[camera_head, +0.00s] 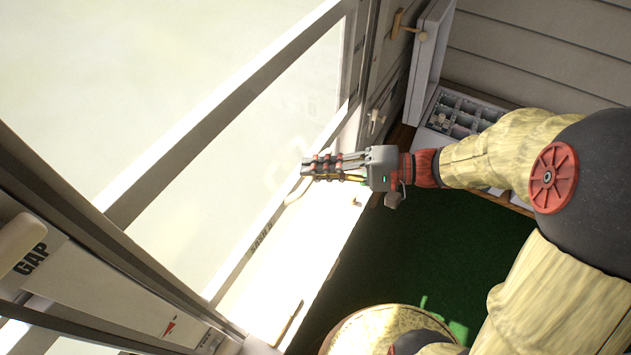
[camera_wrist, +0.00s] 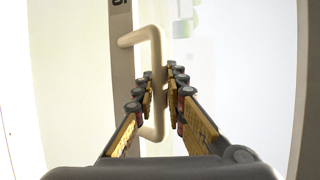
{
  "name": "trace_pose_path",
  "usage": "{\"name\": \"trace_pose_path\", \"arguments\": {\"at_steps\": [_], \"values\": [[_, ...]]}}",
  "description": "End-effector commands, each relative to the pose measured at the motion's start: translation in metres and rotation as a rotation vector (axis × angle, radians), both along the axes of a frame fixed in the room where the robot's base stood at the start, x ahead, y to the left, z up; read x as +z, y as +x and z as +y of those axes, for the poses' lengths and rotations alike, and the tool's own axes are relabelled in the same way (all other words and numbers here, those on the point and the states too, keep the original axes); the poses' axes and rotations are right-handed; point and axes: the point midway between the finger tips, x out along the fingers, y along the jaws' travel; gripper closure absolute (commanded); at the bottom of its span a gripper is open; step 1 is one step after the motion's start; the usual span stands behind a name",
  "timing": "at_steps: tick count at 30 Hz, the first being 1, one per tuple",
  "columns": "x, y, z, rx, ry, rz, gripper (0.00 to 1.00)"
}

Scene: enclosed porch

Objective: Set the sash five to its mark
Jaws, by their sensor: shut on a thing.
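The sash (camera_head: 262,237) is a pale frame with a large bright pane, with dark lettering on its rail that seems to read "SASH 5". The rail also shows in the wrist view (camera_wrist: 122,60). Its beige bar handle (camera_wrist: 157,48) stands out from the rail. My gripper (camera_wrist: 160,85) is shut on this handle, with one finger on each side. In the head view my gripper (camera_head: 322,165) lies over the sash and hides most of the handle. A red pointer (camera_head: 170,328) shows on a pale strip lettered "GAP" (camera_head: 30,260) at lower left.
A grey tray with compartments (camera_head: 465,112) stands at upper right below an open white panel (camera_head: 428,65). Wooden knobs (camera_head: 408,27) show on the frame beside it. A round pale-topped stool or table (camera_head: 375,325) stands at the bottom. Green floor (camera_head: 400,250) is open between.

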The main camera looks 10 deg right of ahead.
Motion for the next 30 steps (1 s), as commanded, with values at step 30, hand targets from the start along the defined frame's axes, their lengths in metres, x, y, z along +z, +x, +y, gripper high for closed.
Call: {"name": "trace_pose_path", "arguments": {"at_steps": [30], "values": [[0.067,0.002,0.000,-0.001,0.003,-0.007,0.79]]}}
